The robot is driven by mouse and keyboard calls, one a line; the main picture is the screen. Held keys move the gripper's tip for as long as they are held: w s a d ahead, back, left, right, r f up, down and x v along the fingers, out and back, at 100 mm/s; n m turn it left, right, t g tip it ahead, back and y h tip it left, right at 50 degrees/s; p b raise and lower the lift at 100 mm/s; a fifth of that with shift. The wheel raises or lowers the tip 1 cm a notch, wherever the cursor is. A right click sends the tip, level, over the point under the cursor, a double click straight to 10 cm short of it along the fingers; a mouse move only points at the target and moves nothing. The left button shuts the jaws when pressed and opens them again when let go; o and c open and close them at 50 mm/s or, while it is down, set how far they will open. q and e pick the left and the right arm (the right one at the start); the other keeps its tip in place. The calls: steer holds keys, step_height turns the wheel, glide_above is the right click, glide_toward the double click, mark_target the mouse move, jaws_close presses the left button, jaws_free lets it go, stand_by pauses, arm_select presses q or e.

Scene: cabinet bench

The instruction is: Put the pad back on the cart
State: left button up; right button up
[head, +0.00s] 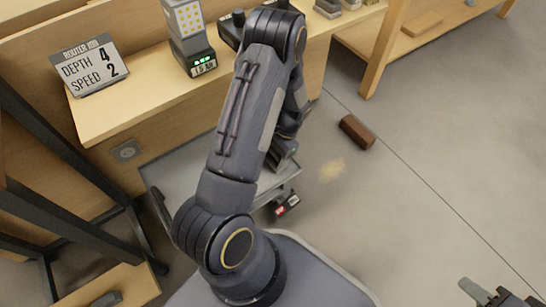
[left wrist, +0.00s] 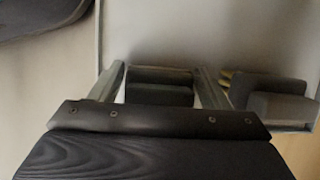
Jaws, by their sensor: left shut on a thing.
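The cart is a low grey tray (head: 185,172) in the head view, below the bench front and partly covered by my left arm. My left gripper (head: 285,152) is low over the cart's right part, mostly hidden behind my arm. In the left wrist view its two fingers (left wrist: 160,88) are shut on a dark block (left wrist: 160,94), which seems to be the pad. The cart's grey surface (left wrist: 190,35) lies behind it; whether the block touches it I cannot tell. My right gripper (head: 497,294) is at the bottom right corner, partly cut off, away from the cart.
Dark and grey items (left wrist: 280,100) lie right of my left gripper. A dark item with a red label (head: 287,205) is at the cart's front right. A brown block (head: 357,132) and dust (head: 331,170) are on the floor. The bench holds a sign (head: 89,67).

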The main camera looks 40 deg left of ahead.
arm_select(q)
steer(key=shift+f, duration=0.1)
steer(key=o, duration=1)
